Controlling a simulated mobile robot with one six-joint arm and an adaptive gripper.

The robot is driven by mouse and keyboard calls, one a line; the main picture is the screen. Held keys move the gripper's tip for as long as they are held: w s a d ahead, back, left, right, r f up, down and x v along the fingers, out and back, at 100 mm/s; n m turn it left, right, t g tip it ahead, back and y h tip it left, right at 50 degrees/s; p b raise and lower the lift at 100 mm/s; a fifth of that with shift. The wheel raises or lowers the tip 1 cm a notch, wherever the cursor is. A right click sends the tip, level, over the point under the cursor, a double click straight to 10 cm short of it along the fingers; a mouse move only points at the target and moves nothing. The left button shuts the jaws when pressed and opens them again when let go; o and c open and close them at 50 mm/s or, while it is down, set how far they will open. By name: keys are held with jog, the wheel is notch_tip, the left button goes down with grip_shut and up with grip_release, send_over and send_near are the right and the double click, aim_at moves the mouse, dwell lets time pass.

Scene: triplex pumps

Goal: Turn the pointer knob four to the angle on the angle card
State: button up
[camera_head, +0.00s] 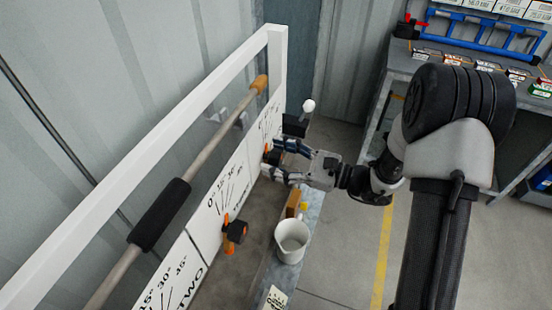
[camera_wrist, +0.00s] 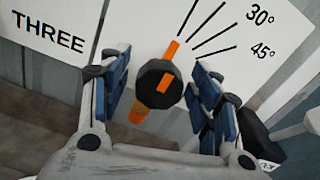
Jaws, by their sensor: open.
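In the head view the knob (camera_head: 267,154) is partly hidden by my gripper (camera_head: 274,159). My gripper is open, with one blue-padded finger on each side of the knob. In the wrist view, gaps show between my gripper (camera_wrist: 160,76) fingers and the knob. A pale card (camera_head: 275,298) lies on the ledge; its writing is unreadable.
Another orange-and-black knob (camera_head: 235,231) sits on the neighbouring panel. A white mug (camera_head: 292,241) stands on the ledge below. A white frame (camera_head: 150,165) and a rod with a black sleeve (camera_head: 160,213) run along the panels. A workbench (camera_head: 400,62) stands at the back right.

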jog(key=shift+w+a, duration=0.1)
jog(key=shift+a, duration=0.15)
jog(key=shift+c, duration=0.4)
grip_shut()
